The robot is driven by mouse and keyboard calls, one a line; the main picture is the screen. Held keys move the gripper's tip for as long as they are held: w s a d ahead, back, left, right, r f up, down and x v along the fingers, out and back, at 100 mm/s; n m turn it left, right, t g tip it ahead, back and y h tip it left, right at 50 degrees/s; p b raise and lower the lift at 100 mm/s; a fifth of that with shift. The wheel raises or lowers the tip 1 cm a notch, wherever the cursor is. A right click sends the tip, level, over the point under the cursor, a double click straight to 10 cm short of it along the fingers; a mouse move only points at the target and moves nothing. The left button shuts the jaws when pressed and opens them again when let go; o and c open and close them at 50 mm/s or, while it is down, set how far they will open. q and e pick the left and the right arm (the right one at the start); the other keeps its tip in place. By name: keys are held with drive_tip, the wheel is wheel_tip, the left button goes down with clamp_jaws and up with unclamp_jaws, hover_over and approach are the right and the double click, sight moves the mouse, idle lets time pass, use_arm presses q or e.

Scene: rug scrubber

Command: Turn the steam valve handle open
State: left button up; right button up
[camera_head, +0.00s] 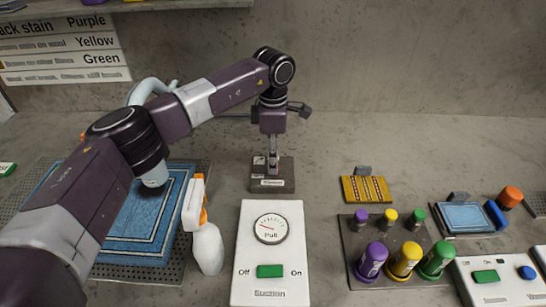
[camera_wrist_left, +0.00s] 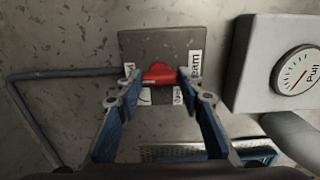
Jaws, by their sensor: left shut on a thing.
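The steam valve handle (camera_wrist_left: 159,74) is red and shows in the left wrist view between the fingertips of my left gripper (camera_wrist_left: 157,85). It sits on a grey valve plate (camera_wrist_left: 150,44) with white labels, partly covered by the fingers. In the head view my left gripper (camera_head: 272,163) points down onto the valve's dark base (camera_head: 285,183), and it hides the handle there. The left gripper is shut on the handle. My right gripper is in neither view.
A white suction box (camera_head: 270,283) with a gauge stands in front of the valve. Purple, yellow and green bottles stand on a dark tray (camera_head: 388,281) at right. A pipe (camera_wrist_left: 50,75) runs to the valve.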

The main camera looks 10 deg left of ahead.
use_arm(q)
drive_tip(key=n+b, duration=0.1)
drive_tip(key=n, duration=0.7)
drive_tip(key=shift+n+b, duration=0.3)
drive_tip(key=shift+b, duration=0.1)
drive_tip(key=n, duration=0.4)
drive_tip(key=shift+b, duration=0.3)
drive_tip(key=n, duration=0.5)
drive_tip(key=shift+w+r, duration=0.1)
drive_tip(key=shift+n, duration=0.3)
drive_tip(key=o, duration=1.2)
drive_tip(key=shift+c, duration=0.2)
wheel_tip(320, 180, up, 12)
